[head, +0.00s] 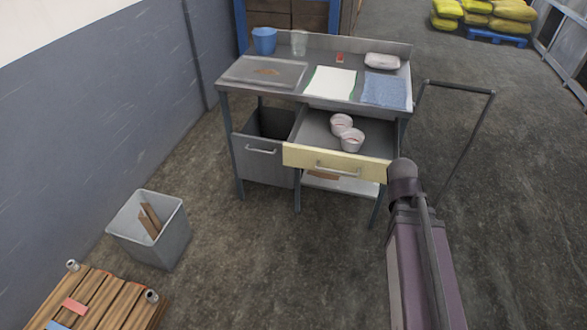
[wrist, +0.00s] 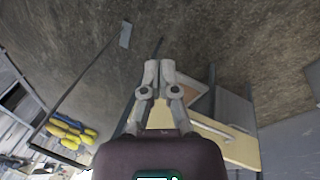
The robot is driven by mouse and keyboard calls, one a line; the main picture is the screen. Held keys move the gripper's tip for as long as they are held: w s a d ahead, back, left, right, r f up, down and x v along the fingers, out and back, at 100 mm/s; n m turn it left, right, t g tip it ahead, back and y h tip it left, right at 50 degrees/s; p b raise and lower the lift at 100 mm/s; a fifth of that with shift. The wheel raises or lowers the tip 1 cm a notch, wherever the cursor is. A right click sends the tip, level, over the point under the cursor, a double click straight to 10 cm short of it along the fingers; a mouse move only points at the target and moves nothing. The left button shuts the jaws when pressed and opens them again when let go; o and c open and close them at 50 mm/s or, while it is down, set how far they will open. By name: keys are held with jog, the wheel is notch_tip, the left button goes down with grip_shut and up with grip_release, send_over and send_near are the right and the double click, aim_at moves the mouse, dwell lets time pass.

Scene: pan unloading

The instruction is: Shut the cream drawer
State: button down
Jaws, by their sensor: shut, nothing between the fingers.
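The cream drawer (head: 301,156) stands pulled out of the metal workbench, on its right side. Its front has a light bar handle (head: 337,168). Two small pale pink pots (head: 351,140) stand inside it. In the wrist view the cream drawer front (wrist: 232,150) lies below and to the right of my fingers, partly behind them. My gripper (wrist: 160,66) is shut and empty, its fingertips together. In the head view my arm reaches up to the right end of the drawer front, and the fingers cannot be made out there. Whether they touch the drawer is unclear.
The workbench top (head: 258,72) carries a blue bucket (head: 264,41), a glass, a white sheet and a blue cloth. A grey bin compartment (head: 262,161) is left of the drawer. A dark-handled trolley frame (head: 458,88) stands right.

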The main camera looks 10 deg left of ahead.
aim_at(296, 158)
jog(key=w+a+f+n+t+h+b, duration=0.2)
jog(key=w+a+f+n+t+b, duration=0.25)
jog(key=a+n+b, duration=0.3)
jog(key=w+a+f+n+t+h+b, duration=0.1)
jog(key=w+a+f+n+t+b, duration=0.25)
jog(key=w+a+n+b, duration=0.35)
jog(key=s+a+f+n+t+y+b, duration=0.2)
jog(key=a+n+t+y+b, duration=0.3)
jog(key=a+n, duration=1.2)
jog(key=a+t+b, duration=0.3)
jog(key=a+b, duration=0.2)
jog(key=b, duration=0.1)
jog(key=shift+a+b, duration=0.25)
jog(key=shift+b, duration=0.15)
jog(key=shift+w, duration=0.1)
jog(key=w, duration=1.3)
jog(key=shift+w+d, duration=0.25)
jog(key=shift+w, duration=0.15)
